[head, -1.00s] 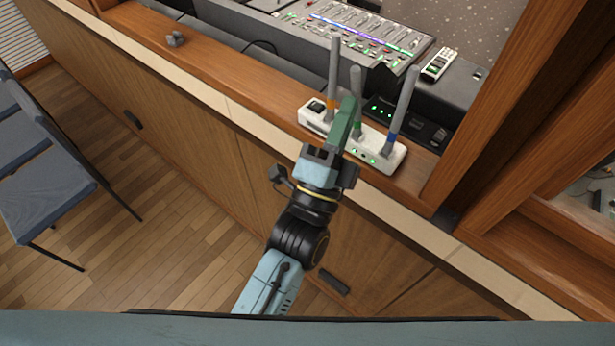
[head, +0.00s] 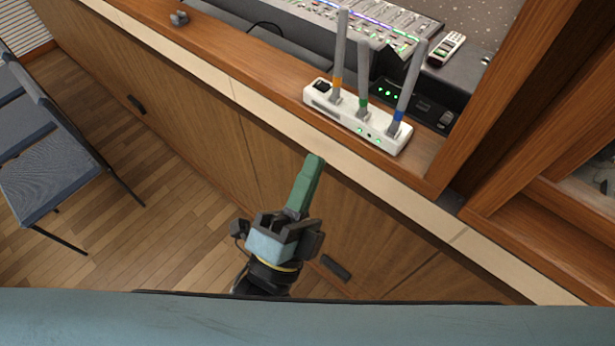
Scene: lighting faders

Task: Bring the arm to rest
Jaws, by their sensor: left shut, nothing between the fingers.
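My left gripper (head: 313,163) has green fingers that are closed together with nothing between them. It hangs in front of the wooden cabinet, below the counter edge in the picture and apart from the fader unit. The white fader unit (head: 350,122) sits on the wooden ledge with three upright grey levers. One lever has an orange band (head: 337,82), one a green band (head: 362,103) and one a blue band (head: 398,115). Small green lights show on the unit. My right gripper is not in view.
A mixing console (head: 385,28) and a remote (head: 446,48) lie behind the ledge. A small grey object (head: 179,18) sits on the ledge at the upper left. Blue chairs (head: 50,180) stand on the floor at the left. A wooden post (head: 490,95) rises at the right.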

